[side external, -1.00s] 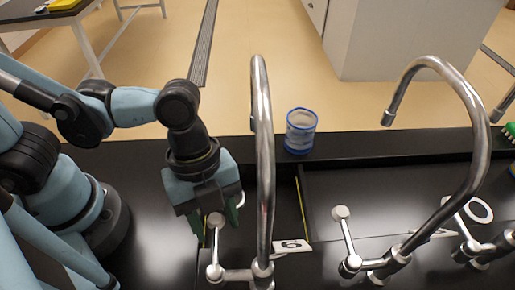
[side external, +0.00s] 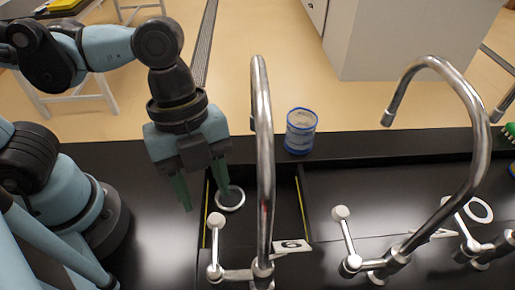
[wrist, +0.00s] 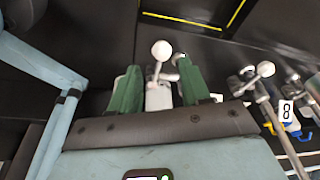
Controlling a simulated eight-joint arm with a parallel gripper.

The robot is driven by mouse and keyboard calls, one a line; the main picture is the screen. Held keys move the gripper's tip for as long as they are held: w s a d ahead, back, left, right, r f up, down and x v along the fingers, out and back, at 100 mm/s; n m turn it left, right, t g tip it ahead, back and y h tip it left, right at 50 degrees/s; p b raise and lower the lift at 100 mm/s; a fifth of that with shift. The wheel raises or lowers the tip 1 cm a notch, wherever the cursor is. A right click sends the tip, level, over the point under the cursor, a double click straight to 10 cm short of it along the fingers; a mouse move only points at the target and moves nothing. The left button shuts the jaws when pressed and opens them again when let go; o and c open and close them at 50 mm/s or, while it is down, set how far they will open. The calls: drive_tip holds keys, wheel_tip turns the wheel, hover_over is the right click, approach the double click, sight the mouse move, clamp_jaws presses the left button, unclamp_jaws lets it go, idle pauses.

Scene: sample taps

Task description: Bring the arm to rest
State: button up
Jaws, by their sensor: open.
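My gripper (side external: 203,190) hangs above the black bench to the left of the nearest tap, fingers pointing down. Its two green fingers are apart with nothing between them in the side view. In the wrist view, my gripper (wrist: 158,85) shows its green fingers spread, with a tap handle's white knob (wrist: 161,50) seen in the gap beyond them. The nearest tap (side external: 263,150) has a tall curved metal spout and a handle with a round knob (side external: 216,220), which is below and apart from the fingers.
A second curved tap (side external: 470,170) stands to the right. A blue-rimmed clear container (side external: 300,131) stands on the back ledge. A white ring (side external: 230,198) lies in the recess with yellow-lined edges. A number tag (side external: 292,246) sits by the nearest tap.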

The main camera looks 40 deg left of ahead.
drive_tip(key=w+a+n+t+y, duration=0.1)
drive_tip(key=w+a+n+t, duration=0.3)
drive_tip(key=a+n, duration=0.5)
drive_tip(key=w+a+r+n+t+y, duration=0.1)
drive_tip(key=w+a+n+t, duration=0.3)
drive_tip(key=w+a+n, duration=0.4)
drive_tip(key=a+n, duration=0.2)
drive_tip(key=n, duration=0.3)
drive_tip(key=shift+w+a+y, duration=0.15)
drive_tip(key=shift+w+y, duration=0.2)
drive_tip(key=shift+y, duration=0.05)
